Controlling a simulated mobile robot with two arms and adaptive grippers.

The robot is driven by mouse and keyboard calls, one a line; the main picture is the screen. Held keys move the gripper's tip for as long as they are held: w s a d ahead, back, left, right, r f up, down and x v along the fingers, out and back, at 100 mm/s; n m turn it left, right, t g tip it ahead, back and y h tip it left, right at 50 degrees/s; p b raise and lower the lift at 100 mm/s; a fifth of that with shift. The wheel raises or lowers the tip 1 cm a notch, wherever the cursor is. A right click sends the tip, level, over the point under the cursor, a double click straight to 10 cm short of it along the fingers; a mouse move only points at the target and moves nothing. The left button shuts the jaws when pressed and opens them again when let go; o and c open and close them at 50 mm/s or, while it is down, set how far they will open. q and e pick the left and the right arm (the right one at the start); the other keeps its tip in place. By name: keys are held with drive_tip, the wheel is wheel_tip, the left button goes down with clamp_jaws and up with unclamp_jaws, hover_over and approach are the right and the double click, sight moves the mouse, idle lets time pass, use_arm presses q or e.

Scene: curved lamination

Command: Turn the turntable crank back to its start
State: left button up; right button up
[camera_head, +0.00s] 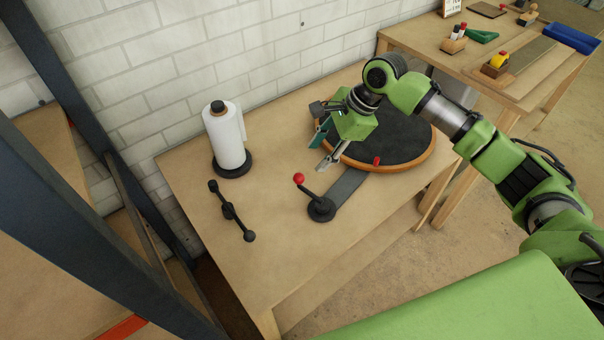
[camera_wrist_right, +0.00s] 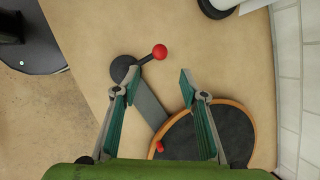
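The turntable (camera_head: 408,128) is a dark disc with a wooden rim on the workbench, with a small red peg (camera_head: 377,160) at its near edge. A grey flat arm (camera_head: 347,186) joins it to the crank's round black base (camera_head: 321,209). The crank lever (camera_head: 309,191) rises to a red ball knob (camera_head: 298,178), pointing up-left in the head view. My right gripper (camera_head: 318,154) is open and empty above the bench, beside the knob. In the right wrist view, the knob (camera_wrist_right: 160,52) shows beyond and between the spread fingertips (camera_wrist_right: 152,84), apparently untouched. My left gripper is not in view.
A brick wall (camera_head: 200,60) runs behind. A second bench (camera_head: 425,42) with tools is at the upper right. The bench front is clear.

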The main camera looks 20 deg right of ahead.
sight(301, 175)
drive_tip(key=x, duration=1.1)
drive_tip(key=shift+r+p, duration=0.1)
drive_tip(key=shift+p, duration=0.25)
clamp_jaws()
